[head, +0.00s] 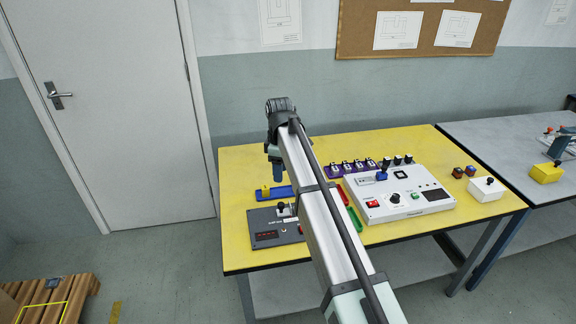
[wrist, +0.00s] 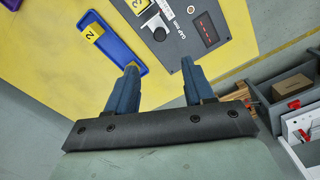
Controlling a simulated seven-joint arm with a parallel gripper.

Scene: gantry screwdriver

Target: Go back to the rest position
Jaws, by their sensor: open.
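My gripper (wrist: 157,82) is open and empty in the wrist view, its two blue fingers apart. In the head view my gripper (head: 277,172) hangs above the left part of the yellow table (head: 236,165), and my arm reaches to it from the lower right. Under it lie a blue tray (wrist: 120,50) with a yellow block (wrist: 94,32) marked 2, and a dark grey gap box (wrist: 196,20) with a red display. Both also show on the table in the head view. The fingers touch nothing that I can see.
A white control box (head: 400,200) with knobs stands on the table, right of my arm. Purple (head: 345,168), green and red parts lie near it. A white box (head: 486,190) stands at the table's right. A grey table (head: 500,135) adjoins it. A pallet (head: 50,296) lies on the floor.

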